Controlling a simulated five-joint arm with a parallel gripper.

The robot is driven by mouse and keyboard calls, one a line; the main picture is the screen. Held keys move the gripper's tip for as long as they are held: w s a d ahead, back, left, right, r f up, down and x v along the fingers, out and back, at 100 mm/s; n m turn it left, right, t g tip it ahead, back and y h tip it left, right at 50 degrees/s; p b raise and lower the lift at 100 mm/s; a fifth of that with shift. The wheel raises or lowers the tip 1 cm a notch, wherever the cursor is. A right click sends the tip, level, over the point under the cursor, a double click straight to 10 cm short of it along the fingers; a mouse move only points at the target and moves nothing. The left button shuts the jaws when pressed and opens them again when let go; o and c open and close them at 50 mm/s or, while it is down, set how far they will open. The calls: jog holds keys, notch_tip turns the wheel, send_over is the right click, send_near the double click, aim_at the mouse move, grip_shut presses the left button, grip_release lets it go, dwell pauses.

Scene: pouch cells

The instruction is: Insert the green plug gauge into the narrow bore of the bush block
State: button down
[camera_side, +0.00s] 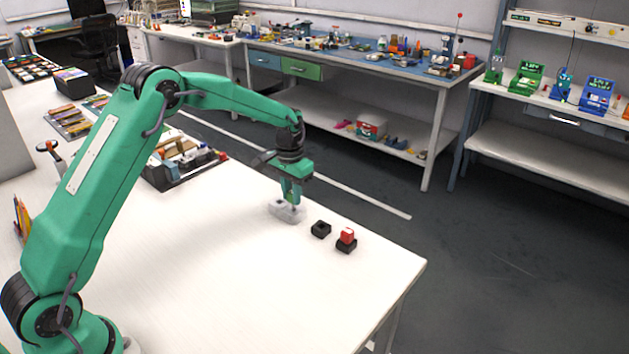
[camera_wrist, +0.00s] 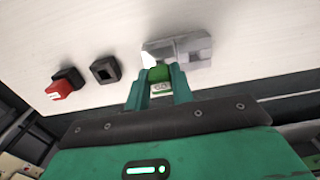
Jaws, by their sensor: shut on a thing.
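The bush block is a pale grey block on the white table; it shows in the side view (camera_side: 285,213) under my gripper (camera_side: 292,199) and in the wrist view (camera_wrist: 196,50) just beyond the fingertips. My gripper also shows in the wrist view (camera_wrist: 159,78), shut on the green plug gauge (camera_wrist: 159,73). The gauge has a green end and a pale band with a small marking. My fingers point down and overlap the block in the side view. The lower end of the gauge and the bores are hidden or too small, so I cannot tell whether the gauge is in a bore.
An empty black square holder (camera_side: 320,229) stands right of the block. Beside it a second black holder (camera_side: 346,247) carries a red block (camera_side: 347,235). A dark tray of parts (camera_side: 180,165) lies to the left. The table front is clear.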

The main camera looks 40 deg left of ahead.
aim_at(291, 193)
jog(key=shift+f, duration=1.3)
dwell(0.5)
jog(key=c, duration=1.1)
grip_release()
jog(key=shift+r, duration=0.1)
jog(key=shift+r, duration=3.8)
